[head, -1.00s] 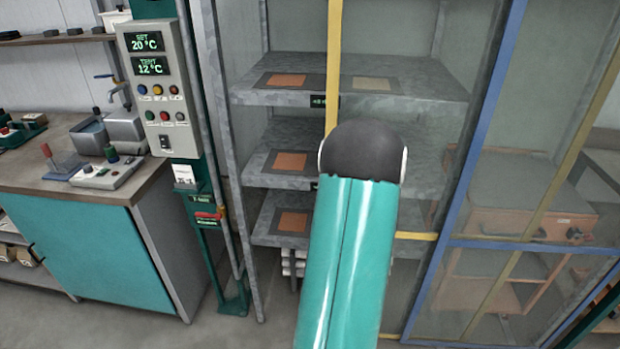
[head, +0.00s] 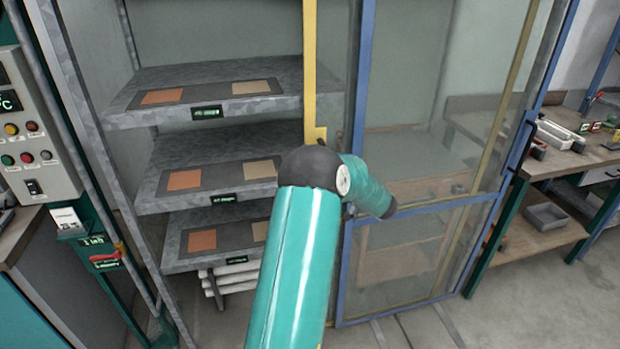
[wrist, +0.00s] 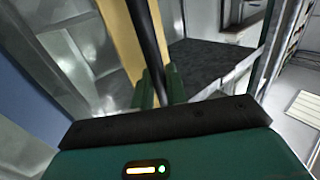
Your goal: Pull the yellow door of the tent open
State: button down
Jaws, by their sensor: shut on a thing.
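The yellow door's upright edge (head: 310,70) stands at the right end of the shelves in the head view, well away from the tent's left post. The door is partly open, and the shelves beside it show uncovered. My gripper is hidden behind my arm in the head view. In the wrist view its green fingers (wrist: 159,88) are shut on a dark upright bar, the door handle (wrist: 146,35). The yellow door frame (wrist: 119,35) runs just beside the handle.
Grey shelves (head: 215,97) with orange and tan tiles stand inside the tent. A blue-framed clear panel (head: 362,100) is on the right. A control box (head: 30,140) is at the left. A workbench (head: 560,138) stands at the right. Floor (head: 440,325) shows at the lower right.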

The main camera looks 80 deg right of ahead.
jog(key=shift+s, duration=0.1)
jog(key=c, duration=1.8)
grip_release()
jog(key=shift+d, duration=0.1)
jog(key=v, duration=1.4)
